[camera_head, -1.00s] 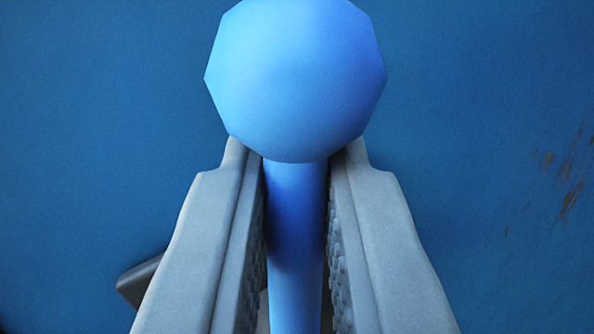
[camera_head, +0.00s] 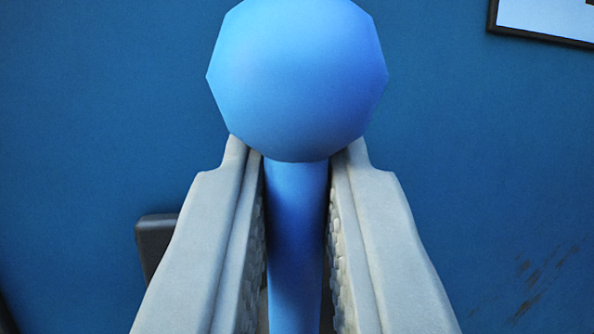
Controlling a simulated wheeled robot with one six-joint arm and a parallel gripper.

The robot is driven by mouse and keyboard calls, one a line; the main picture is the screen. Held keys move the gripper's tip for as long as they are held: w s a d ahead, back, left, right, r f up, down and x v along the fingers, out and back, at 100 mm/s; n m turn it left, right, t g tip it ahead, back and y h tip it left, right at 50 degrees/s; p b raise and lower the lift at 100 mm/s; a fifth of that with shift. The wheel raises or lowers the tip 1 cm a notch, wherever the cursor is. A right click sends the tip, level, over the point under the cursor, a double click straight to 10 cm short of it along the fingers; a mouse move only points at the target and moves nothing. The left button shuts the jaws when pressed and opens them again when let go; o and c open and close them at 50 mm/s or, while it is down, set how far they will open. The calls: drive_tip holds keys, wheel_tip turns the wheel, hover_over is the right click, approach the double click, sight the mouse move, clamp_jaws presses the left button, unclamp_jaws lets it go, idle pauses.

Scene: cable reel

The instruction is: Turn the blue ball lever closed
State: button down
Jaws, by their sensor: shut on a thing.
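The blue ball lever (camera_head: 297,80) fills the upper middle of the view. Its faceted ball sits just beyond my fingertips, and its blue rod runs down between my fingers toward the bottom edge. My gripper (camera_head: 297,165) has its two grey fingers shut on the rod, one on each side, just below the ball. The lower end of the rod and whatever it is mounted on are out of view.
A blue wall (camera_head: 480,130) fills the background, with brown scuffs at the lower right. A dark-framed white panel (camera_head: 545,18) shows at the upper right. A dark block (camera_head: 156,240) is partly hidden behind my left finger.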

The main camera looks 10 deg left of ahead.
drive_tip(key=c, duration=1.4)
unclamp_jaws()
drive_tip(key=shift+c, duration=0.2)
drive_tip(key=shift+s, duration=0.1)
drive_tip(key=v, duration=1.7)
drive_tip(key=shift+s, duration=0.2)
drive_tip(key=s+d+r+m+g+h, duration=0.1)
drive_tip(key=s+r, duration=0.3)
drive_tip(key=s, duration=0.4)
drive_tip(key=s+d+r+g+h, duration=0.1)
drive_tip(key=s+d+r, duration=0.1)
drive_tip(key=s+r, duration=0.35)
drive_tip(key=s+d+f+g, duration=0.1)
drive_tip(key=s+f+g, duration=0.1)
drive_tip(key=s, duration=1.8)
drive_tip(key=shift+m+g+h, duration=0.3)
drive_tip(key=shift+g+h, duration=0.1)
drive_tip(key=shift+g, duration=0.1)
